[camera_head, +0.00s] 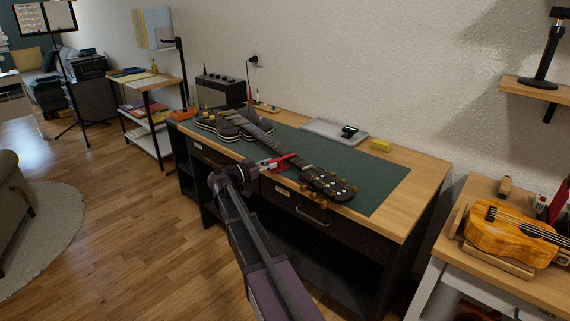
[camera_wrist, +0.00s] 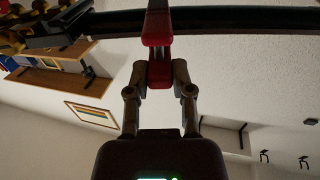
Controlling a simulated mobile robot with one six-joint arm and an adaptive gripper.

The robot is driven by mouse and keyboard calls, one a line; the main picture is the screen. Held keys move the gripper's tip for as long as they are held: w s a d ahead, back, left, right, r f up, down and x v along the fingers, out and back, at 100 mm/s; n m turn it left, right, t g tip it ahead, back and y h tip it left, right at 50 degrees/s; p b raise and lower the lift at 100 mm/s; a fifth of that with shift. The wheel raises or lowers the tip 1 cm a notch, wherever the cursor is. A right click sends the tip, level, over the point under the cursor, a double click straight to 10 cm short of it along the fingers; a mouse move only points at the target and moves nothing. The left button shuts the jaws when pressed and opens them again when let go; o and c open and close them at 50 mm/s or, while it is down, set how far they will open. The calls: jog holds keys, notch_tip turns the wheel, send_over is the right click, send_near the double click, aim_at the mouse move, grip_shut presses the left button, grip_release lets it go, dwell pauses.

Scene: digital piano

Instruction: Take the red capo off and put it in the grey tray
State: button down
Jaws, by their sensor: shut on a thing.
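The red capo (camera_head: 279,161) sits across the neck of the dark electric guitar (camera_head: 228,122), which lies on the green mat. In the wrist view the red capo (camera_wrist: 158,72) is between my fingertips, and its upper part overlaps the dark neck (camera_wrist: 215,20). My gripper (camera_head: 263,165) is shut on the capo from the front side of the bench; it also shows in the wrist view (camera_wrist: 160,77). The grey tray (camera_head: 321,127) lies behind the neck, near the wall. A small black item (camera_head: 349,131) lies in it.
The green mat (camera_head: 385,184) covers much of the wooden bench. A yellow block (camera_head: 380,145) is right of the tray. The headstock (camera_head: 330,185) with its tuners points to the front right. A black amplifier (camera_head: 222,90) stands at the back left. A ukulele (camera_head: 510,230) is on another table.

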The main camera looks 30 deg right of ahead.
jog(key=shift+s+a, duration=0.15)
jog(key=shift+a, duration=1.2)
jog(key=a, duration=0.7)
jog(key=shift+s+a, duration=0.2)
jog(key=shift+s, duration=0.15)
dwell(3.9)
jog(key=shift+s+a, duration=0.15)
jog(key=shift+a, duration=1.05)
jog(key=shift+s+a, duration=0.1)
jog(key=shift+a, duration=1.05)
jog(key=shift+r, duration=0.1)
